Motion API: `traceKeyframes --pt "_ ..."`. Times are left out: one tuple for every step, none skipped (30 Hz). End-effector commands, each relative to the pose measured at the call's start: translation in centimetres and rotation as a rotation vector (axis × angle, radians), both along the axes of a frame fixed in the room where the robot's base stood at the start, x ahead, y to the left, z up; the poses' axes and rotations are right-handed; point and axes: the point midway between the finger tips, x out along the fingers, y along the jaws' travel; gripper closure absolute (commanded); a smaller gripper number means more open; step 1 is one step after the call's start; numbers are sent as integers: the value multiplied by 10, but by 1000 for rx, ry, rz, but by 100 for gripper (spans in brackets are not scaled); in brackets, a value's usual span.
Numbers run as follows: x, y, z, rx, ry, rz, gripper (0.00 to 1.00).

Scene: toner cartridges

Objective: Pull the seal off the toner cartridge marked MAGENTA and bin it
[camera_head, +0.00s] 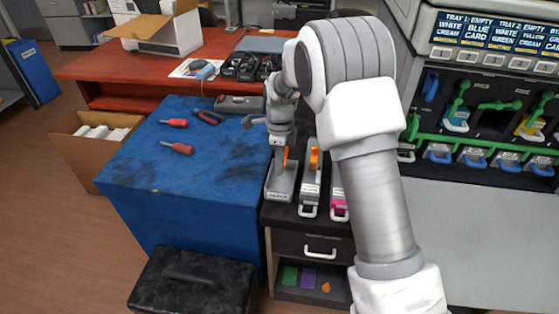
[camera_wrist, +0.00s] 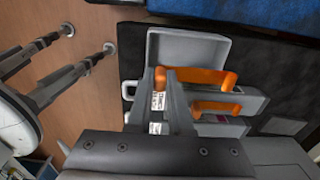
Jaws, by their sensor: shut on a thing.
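My gripper (camera_head: 280,152) points down at the grey open-topped bin (camera_head: 279,190) on the dark cabinet top. It is shut on an orange seal strip (camera_head: 285,158), which also shows at the fingers in the wrist view (camera_wrist: 205,77). The bin (camera_wrist: 190,47) is beside and below the strip in that view; whether they touch is unclear. A middle grey cartridge (camera_head: 309,190) carries another orange strip (camera_head: 314,158). To its right is a cartridge with a magenta patch (camera_head: 340,204), partly hidden by my arm. Its label is unreadable, and its far end is hidden.
A blue-topped table (camera_head: 190,180) with red-handled tools (camera_head: 178,148) stands left of the cabinet. A printer (camera_head: 490,110) with green levers stands at right. The cabinet has a drawer (camera_head: 310,248); a black box (camera_head: 190,285) stands on the floor.

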Motion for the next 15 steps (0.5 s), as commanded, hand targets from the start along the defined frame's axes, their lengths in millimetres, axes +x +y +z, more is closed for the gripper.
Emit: traceKeyframes --pt "0 0 -1 0 -1 -3 100" --pt "-1 0 -2 0 -1 -4 100" --pt "-1 0 -3 0 -1 -5 100" --pt "-1 0 -4 0 -1 -5 100" --pt "-1 0 -5 0 -1 -5 100" --pt "-1 0 -7 0 -1 -5 100" --pt "-1 0 -9 0 -1 -5 100" --pt "-1 0 -12 0 -1 -5 100" --pt "-1 0 -15 0 -1 -5 100" --pt "-1 0 -18 0 -1 -5 100" --pt "-1 0 -21 0 -1 -5 100" --pt "-1 0 -25 0 -1 -5 100" --pt "-1 0 -27 0 -1 -4 100" --pt "-1 0 -30 0 -1 -4 100" --pt "-1 0 -34 0 -1 -4 100"
